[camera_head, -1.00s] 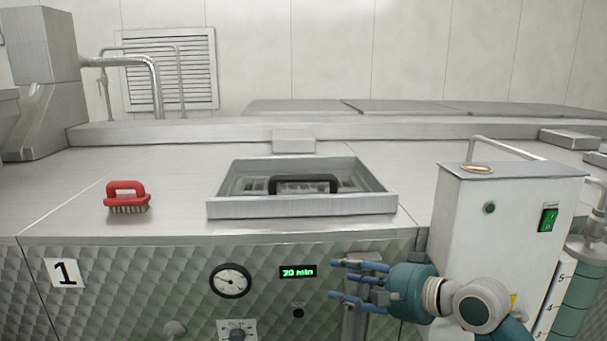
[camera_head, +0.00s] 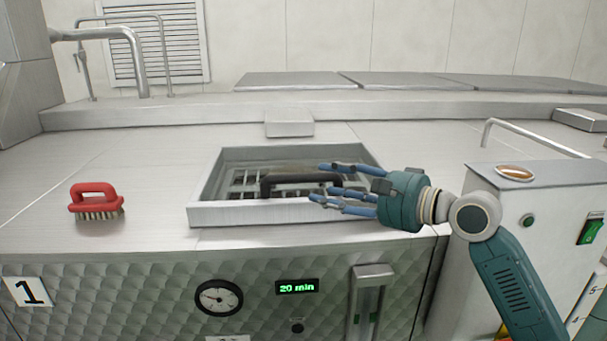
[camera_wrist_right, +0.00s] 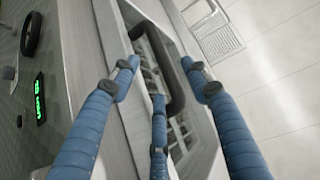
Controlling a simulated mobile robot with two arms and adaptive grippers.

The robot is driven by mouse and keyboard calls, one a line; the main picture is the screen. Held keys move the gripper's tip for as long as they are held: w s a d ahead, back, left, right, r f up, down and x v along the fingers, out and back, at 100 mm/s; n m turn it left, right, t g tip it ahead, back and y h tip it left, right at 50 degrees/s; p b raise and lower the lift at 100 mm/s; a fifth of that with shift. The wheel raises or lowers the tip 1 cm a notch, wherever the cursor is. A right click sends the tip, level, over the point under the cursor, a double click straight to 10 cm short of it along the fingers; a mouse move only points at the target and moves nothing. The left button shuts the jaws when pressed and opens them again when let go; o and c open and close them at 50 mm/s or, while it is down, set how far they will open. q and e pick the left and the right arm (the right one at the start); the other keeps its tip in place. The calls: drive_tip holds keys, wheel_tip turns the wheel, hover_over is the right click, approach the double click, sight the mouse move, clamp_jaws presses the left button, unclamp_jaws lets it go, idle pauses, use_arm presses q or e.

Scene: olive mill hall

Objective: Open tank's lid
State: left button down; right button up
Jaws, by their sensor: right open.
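The tank's lid (camera_head: 225,214) is a square metal frame on the tank top, with a see-through middle showing a grate below. It looks closed. Its black handle (camera_head: 268,186) arches over the middle. My right gripper (camera_head: 322,183) is open and reaches in from the right, in front of the handle's right part. In the right wrist view the handle (camera_wrist_right: 170,75) shows between the spread blue fingers of my gripper (camera_wrist_right: 160,95), with no finger visibly closed on it. My left gripper is not in view.
A red brush (camera_head: 96,202) lies on the tank top to the left. A white box (camera_head: 545,190) with a green switch stands at the right. A gauge (camera_head: 219,297) and a "20 min" display (camera_head: 297,287) are on the tank's front. The steel top between brush and lid is clear.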

sight(308, 182)
drive_tip(key=p+x, duration=0.1)
drive_tip(key=x, duration=0.1)
drive_tip(key=p+x, duration=0.1)
drive_tip(key=x, duration=0.2)
drive_tip(key=shift+a+r, duration=0.1)
drive_tip(key=shift+r, duration=0.15)
drive_tip(key=shift+w+a+f+p, duration=0.35)
drive_tip(key=shift+w+a+f, duration=0.1)
drive_tip(key=shift+w+a, duration=0.4)
drive_tip(key=shift+d, duration=0.1)
drive_tip(key=shift+c, duration=1)
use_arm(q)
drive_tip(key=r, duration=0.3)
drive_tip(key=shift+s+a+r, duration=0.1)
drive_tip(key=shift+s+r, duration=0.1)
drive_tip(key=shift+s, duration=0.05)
use_arm(e)
drive_tip(key=shift+w, duration=0.1)
clamp_jaws()
